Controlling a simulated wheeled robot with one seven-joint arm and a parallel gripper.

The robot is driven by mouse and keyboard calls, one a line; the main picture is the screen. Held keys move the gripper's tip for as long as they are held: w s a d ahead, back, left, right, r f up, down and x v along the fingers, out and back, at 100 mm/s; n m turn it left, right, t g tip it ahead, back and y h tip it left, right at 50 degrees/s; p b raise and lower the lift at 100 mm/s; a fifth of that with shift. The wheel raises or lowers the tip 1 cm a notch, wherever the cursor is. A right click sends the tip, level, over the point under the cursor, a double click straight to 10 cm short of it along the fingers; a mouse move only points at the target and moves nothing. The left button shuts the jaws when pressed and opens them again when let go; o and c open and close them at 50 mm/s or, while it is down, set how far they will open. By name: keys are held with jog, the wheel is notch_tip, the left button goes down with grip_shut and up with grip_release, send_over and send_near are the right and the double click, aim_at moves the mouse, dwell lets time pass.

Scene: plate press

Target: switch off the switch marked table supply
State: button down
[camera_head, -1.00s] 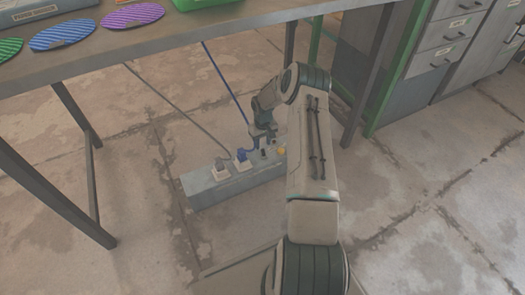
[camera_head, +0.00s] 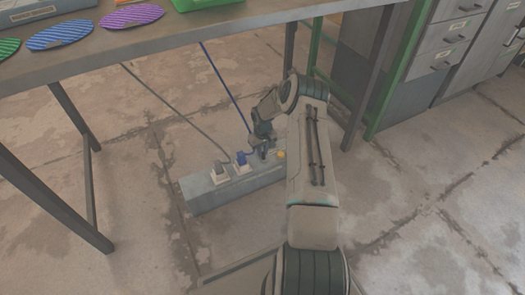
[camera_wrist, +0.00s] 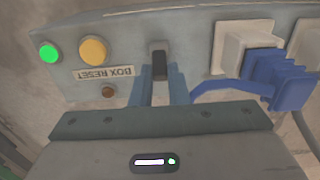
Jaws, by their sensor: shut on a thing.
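A grey supply box (camera_head: 225,192) lies on the floor under the table and also fills the top of the wrist view (camera_wrist: 190,40). A dark switch lever (camera_wrist: 158,64) stands on its face, between the yellow button and the white sockets. My gripper (camera_head: 262,151) is down at the box. In the wrist view its blue fingers (camera_wrist: 159,88) are shut on the dark lever. The fingers and gripper body hide the area below the lever.
Beside the lever are a yellow button (camera_wrist: 93,49), a lit green lamp (camera_wrist: 48,52) and a small brown button (camera_wrist: 109,91). A blue plug (camera_wrist: 287,80) with its cable is close to the fingers.

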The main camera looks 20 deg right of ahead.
aim_at(264, 158)
jog(key=shift+s+r, duration=0.1)
jog(key=shift+s, duration=0.05)
jog(key=shift+s+r+t+p, duration=0.1)
jog(key=shift+s+t+p, duration=0.4)
jog(key=shift+t, duration=0.4)
jog(key=shift+s+t, duration=0.45)
jog(key=shift+t, duration=0.65)
jog(key=t, duration=0.1)
jog(key=s+f+t+b, duration=0.1)
jog(key=shift+s+d+t, duration=0.1)
jog(key=shift+s+t, duration=0.1)
jog(key=shift+t, duration=0.2)
jog(key=shift+s+f+t+b, duration=0.1)
jog(key=shift+s+t+b, duration=0.2)
jog(key=shift+t+b, duration=0.45)
jog(key=shift+s+f+t+b, duration=0.1)
jog(key=shift+s+t+b, duration=0.2)
jog(key=shift+t+b, duration=0.45)
jog(key=c, duration=1.4)
grip_release()
